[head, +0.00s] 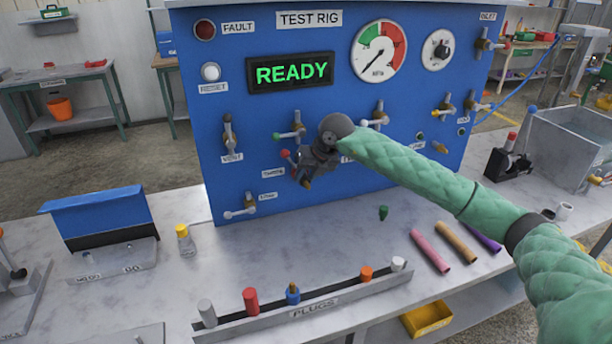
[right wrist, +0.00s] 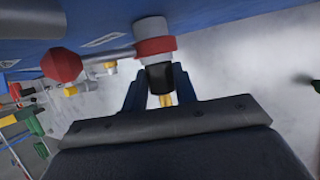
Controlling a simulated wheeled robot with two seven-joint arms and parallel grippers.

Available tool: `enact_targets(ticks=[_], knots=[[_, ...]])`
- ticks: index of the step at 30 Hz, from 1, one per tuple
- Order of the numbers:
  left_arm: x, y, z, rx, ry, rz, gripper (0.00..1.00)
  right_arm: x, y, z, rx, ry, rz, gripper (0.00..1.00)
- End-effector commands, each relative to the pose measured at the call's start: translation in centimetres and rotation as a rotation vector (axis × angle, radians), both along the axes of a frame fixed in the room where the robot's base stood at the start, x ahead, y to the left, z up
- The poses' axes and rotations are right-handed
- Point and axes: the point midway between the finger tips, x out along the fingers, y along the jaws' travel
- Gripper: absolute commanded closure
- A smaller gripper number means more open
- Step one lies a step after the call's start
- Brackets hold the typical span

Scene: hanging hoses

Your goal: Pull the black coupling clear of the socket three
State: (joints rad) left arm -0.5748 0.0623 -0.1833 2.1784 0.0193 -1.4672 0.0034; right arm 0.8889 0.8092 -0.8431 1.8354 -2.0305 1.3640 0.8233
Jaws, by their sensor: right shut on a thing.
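The black coupling (right wrist: 160,78) is between the two blue fingers of my right gripper (right wrist: 156,76) in the right wrist view. The gripper is shut on it. A red collar (right wrist: 155,46) on the pale socket (right wrist: 150,28) meets the coupling's far end, with no clear gap. A brass-coloured end (right wrist: 165,100) shows between the fingers. In the head view my right gripper (head: 307,178) is at the blue panel beside a small label (head: 272,173), too small to read surely. The gripper and arm hide the coupling there. My left gripper is not in view.
The blue test rig (head: 250,120) carries several other valves and sockets close around my gripper. A red knob (right wrist: 62,65) is near in the right wrist view. Below are a plugs rack (head: 310,305), a green plug (head: 383,212) and coloured tubes (head: 430,250) on the bench.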

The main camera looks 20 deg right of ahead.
Motion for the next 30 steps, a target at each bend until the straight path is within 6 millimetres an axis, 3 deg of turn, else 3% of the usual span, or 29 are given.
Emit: enact_targets(ticks=[30], knots=[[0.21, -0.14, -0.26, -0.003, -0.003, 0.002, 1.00, -0.82, -0.06, 0.00, 0.000, 0.000, 0.000, 0.97]])
